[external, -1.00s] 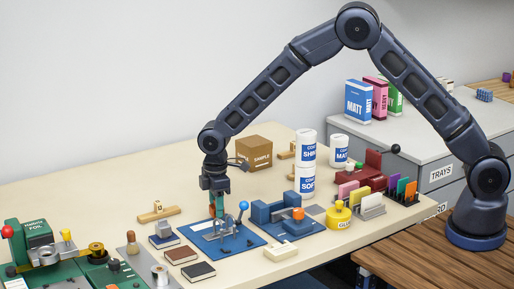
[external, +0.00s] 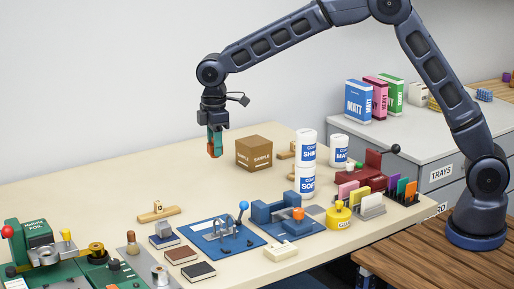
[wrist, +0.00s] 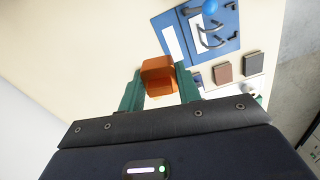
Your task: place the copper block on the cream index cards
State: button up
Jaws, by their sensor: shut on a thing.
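The copper block (external: 213,149) is an orange-brown block held between the green fingers of my gripper (external: 216,143), well above the table behind the blue lever press (external: 232,244). In the wrist view the copper block (wrist: 159,76) sits between the two fingers, with clear space around its far end. A pale strip (wrist: 173,42) lies on the press's blue base. I cannot tell whether it is the cream index cards. A pale cream piece (external: 281,250) lies near the table's front edge.
A brown box (external: 254,153) and white cans (external: 306,148) stand to the right. A blue vise-like tool (external: 282,217) is beside the press. Small dark books (external: 181,255) lie in front. Green machines (external: 40,262) are at left. The table's back left is clear.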

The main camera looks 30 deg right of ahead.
jog(key=s+r+n, duration=0.1)
jog(key=s+r, duration=0.1)
jog(key=s, duration=1)
jog(key=n, duration=0.1)
send_over(281, 248)
notch_tip(281, 248, down, 19)
jog(key=shift+r, duration=0.1)
jog(key=o, duration=1.1)
jog(key=shift+f, duration=0.2)
notch_tip(281, 248, up, 12)
jog(key=shift+r, duration=0.15)
jog(key=shift+w, duration=0.1)
